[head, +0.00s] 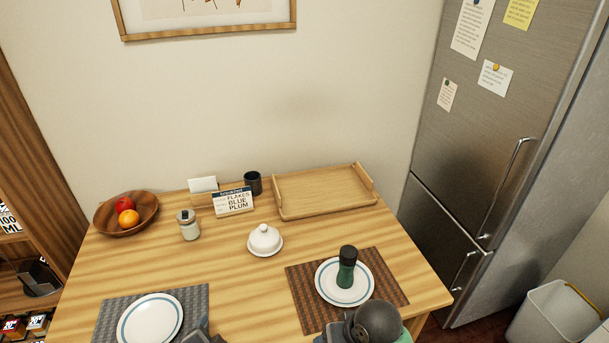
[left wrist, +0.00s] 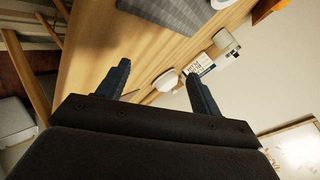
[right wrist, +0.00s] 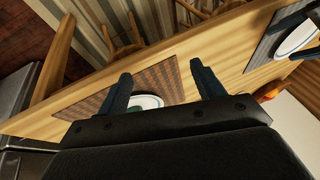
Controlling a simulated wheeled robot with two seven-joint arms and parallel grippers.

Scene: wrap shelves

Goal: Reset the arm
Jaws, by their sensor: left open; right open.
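My left gripper (head: 200,332) barely shows at the bottom edge of the head view, near the left plate. In the left wrist view my left gripper (left wrist: 158,70) has its two fingers wide apart with nothing between them, above the table. My right gripper (right wrist: 160,70) is open and empty in the right wrist view, near the right placemat and plate. In the head view dark rounded parts at the bottom, right of centre, look like my right arm; its fingers cannot be made out there.
The wooden table (head: 220,272) holds a green bottle (head: 346,268) upright on the right plate (head: 364,285), a left plate (head: 150,322), a white lidded dish (head: 265,240), a jar (head: 189,226), a fruit bowl (head: 145,213), a sign (head: 233,202), a dark cup (head: 253,183) and an empty wooden tray (head: 322,192).

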